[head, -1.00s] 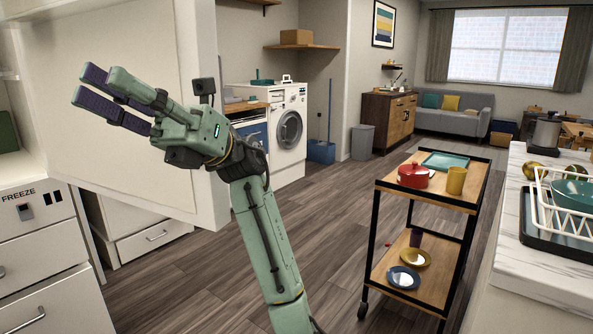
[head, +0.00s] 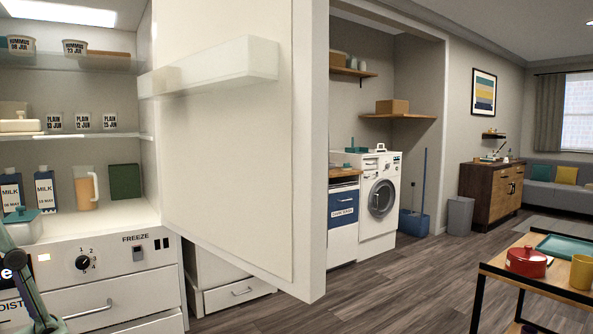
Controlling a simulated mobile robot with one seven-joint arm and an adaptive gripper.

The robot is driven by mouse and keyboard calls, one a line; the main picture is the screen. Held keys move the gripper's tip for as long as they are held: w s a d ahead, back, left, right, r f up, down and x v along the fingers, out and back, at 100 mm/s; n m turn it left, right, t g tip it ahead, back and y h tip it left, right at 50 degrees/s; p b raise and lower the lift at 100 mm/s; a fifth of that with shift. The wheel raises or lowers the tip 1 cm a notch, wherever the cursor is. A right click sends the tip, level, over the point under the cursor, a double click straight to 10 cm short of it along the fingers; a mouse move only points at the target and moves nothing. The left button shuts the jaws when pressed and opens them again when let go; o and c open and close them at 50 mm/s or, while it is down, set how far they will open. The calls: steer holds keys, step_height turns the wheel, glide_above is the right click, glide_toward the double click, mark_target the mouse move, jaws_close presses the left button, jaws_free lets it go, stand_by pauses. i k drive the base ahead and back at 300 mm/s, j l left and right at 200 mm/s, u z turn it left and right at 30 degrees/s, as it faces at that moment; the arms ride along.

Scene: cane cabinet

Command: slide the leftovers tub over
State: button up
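A beige lidded container (head: 20,122) stands on the middle shelf beside several small cups marked PLAIN. Part of my green arm shows at the lower left, in front of the fridge, and partly covers the area by the teal-lidded tub.
Two milk cartons (head: 45,190), a jug (head: 86,188) and a green box (head: 125,181) share the bottom shelf. HUMMUS tubs (head: 75,46) stand on the top shelf. The open fridge door (head: 235,140) juts out to the right. A trolley (head: 545,282) stands at the lower right.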

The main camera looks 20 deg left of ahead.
mark_target(28, 232)
steer(key=u, duration=1.85)
